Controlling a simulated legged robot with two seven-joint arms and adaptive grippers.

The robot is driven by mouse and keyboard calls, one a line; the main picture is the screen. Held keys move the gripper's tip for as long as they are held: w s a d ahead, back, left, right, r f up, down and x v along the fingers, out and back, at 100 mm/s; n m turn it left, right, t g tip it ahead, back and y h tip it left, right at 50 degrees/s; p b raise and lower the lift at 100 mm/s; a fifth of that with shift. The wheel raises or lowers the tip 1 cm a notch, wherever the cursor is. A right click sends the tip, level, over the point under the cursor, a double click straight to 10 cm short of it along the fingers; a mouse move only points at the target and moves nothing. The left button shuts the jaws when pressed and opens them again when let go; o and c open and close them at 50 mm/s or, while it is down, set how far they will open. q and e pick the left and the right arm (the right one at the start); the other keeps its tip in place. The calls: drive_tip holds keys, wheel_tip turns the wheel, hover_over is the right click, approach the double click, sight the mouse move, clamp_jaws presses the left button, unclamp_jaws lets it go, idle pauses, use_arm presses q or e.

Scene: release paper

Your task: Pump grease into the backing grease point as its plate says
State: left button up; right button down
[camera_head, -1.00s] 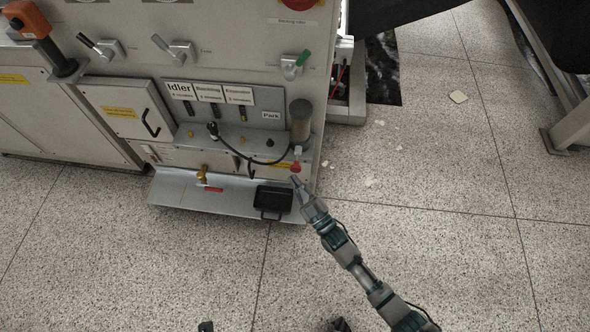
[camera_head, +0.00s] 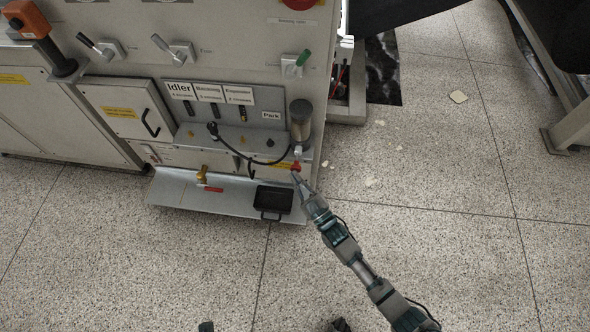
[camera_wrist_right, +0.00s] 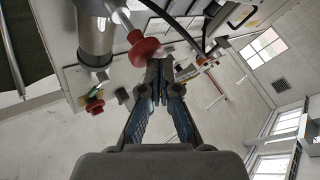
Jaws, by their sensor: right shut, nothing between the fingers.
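My right gripper (camera_head: 301,182) is shut and empty, its tip just below the red knob (camera_head: 296,168) of the pump lever. In the right wrist view the fingertips (camera_wrist_right: 158,68) lie close beside the red knob (camera_wrist_right: 143,49); I cannot tell whether they touch. The grease pump cylinder (camera_head: 300,120) stands at the panel's right end. Its black hose (camera_head: 238,153) loops left to a dark coupler (camera_head: 212,130), upright on the shelf below the Backing plate (camera_head: 209,92). The plate's small stroke line is not clearly readable.
Idler (camera_head: 180,90) and Expander (camera_head: 238,94) plates flank Backing; a Park label (camera_head: 271,115) is at right. Brass fittings sit along the shelf. A black tray (camera_head: 273,200) and red-handled valve (camera_head: 208,188) are below. The floor to the right is open, with pale scraps.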

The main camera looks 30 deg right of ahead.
drive_tip(key=shift+w+d, duration=0.45)
drive_tip(key=shift+w, duration=0.15)
idle(0.6)
drive_tip(key=shift+w+d+b, duration=0.2)
drive_tip(key=shift+w+b, duration=0.1)
drive_tip(key=shift+w, duration=0.05)
idle(0.6)
drive_tip(key=shift+s+a+r+p, duration=0.15)
drive_tip(key=shift+s+a+p, duration=0.2)
drive_tip(key=shift+s, duration=0.1)
drive_tip(key=shift+s+a+f+p, duration=0.1)
drive_tip(key=shift+s+a+p, duration=0.2)
drive_tip(key=shift+s, duration=0.2)
drive_tip(key=shift+s+a+f+p, duration=0.1)
drive_tip(key=shift+s+a+p, duration=0.15)
drive_tip(key=shift+s, duration=0.25)
drive_tip(key=shift+a, duration=0.1)
